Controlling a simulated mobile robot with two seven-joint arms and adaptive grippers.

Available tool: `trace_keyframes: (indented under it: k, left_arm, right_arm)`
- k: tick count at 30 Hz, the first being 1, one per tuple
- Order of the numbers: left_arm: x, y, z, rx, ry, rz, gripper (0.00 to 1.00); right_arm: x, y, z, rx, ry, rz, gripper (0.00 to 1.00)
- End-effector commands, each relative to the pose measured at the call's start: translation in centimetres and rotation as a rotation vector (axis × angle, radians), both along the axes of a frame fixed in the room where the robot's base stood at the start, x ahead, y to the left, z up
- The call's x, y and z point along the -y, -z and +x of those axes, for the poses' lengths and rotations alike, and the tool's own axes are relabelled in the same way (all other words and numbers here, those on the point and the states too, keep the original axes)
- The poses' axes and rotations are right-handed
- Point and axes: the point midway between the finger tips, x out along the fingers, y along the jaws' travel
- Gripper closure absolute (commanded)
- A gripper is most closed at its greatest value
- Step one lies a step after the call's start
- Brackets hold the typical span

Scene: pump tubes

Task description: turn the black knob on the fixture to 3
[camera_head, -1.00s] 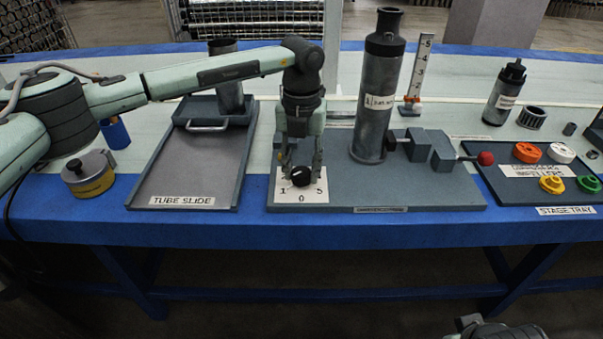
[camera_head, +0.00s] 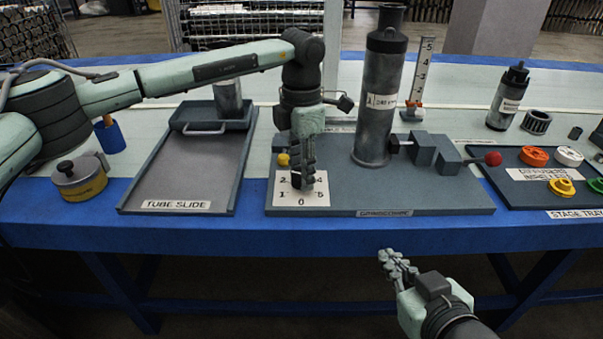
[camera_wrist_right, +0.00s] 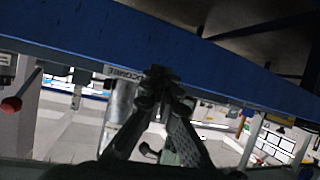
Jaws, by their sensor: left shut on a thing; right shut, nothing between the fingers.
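The fixture's grey base (camera_head: 430,195) carries a white dial plate (camera_head: 287,197) at its front left, marked 0, 1, 2, 4 and 5; the 3 mark is hidden behind my gripper. My left gripper (camera_head: 304,184) points down over the plate, its fingers closed on the black knob. The fingers cover the knob, so I cannot read where it points. My right gripper (camera_head: 388,260) is shut and empty in front of the table's front edge, clear of the fixture. Its closed fingertips also show in the right wrist view (camera_wrist_right: 160,75).
A tall grey cylinder (camera_head: 378,110) stands on the base, with grey blocks and a red ball (camera_head: 493,159) to its right. A yellow ball (camera_head: 283,159) sits behind the dial. The tube slide (camera_head: 190,165) lies left, the stage tray (camera_head: 510,190) right.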

Motion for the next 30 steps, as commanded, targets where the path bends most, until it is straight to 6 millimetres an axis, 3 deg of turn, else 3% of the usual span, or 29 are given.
trace_keyframes:
  k: [15, 30]
  left_arm:
    - [0.0, 0.1, 0.0, -0.001, 0.492, 0.002, 0.94]
    - [0.0, 0.0, 0.0, -0.001, 0.946, 0.0, 0.94]
  right_arm:
    - [-3.7, -5.6, 1.4, 0.274, -0.066, 0.12, 1.0]
    - [-5.3, -9.0, 1.3, 0.427, -0.097, 0.191, 1.0]
